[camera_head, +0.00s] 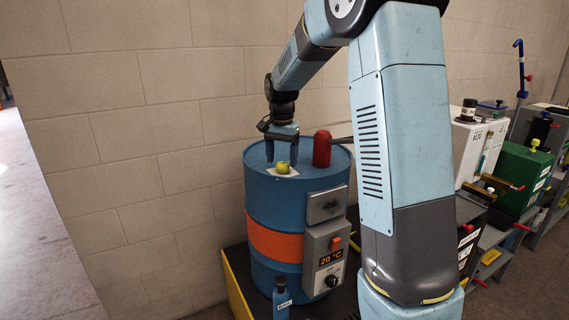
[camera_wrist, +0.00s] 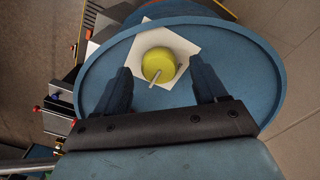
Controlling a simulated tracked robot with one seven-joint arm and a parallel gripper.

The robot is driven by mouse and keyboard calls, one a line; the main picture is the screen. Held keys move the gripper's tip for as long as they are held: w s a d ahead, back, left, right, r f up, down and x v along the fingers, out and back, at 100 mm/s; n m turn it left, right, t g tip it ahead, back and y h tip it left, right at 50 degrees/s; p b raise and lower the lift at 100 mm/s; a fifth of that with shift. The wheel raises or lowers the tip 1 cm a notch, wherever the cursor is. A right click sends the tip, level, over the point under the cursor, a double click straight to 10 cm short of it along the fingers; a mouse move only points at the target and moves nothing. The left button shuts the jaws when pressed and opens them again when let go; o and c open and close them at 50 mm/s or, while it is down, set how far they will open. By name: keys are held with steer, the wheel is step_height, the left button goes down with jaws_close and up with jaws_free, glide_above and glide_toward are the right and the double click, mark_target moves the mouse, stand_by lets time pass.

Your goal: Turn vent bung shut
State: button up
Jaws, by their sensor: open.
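The vent bung is a yellow-green round cap (camera_head: 283,167) on a white square patch (camera_head: 293,173) on top of the blue drum (camera_head: 264,217). In the wrist view the yellow cap (camera_wrist: 158,66) has a pale bar or pointer across it, reaching toward the lower left. My gripper (camera_head: 281,151) points down over the drum top; in the wrist view its two dark fingers (camera_wrist: 163,80) are spread apart, one on each side of the cap. I see a gap between each finger and the cap. Nothing is held.
A red cylinder (camera_head: 322,149) stands on the drum top right of my gripper. A grey box with a 20 °C display (camera_head: 327,256) is on the drum's side. A small blue bottle (camera_head: 282,298) stands in front. Shelves with a green container (camera_head: 522,178) are at right. A block wall is behind.

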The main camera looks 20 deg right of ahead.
steer(key=shift+f, duration=1.2)
steer(key=c, duration=1.1)
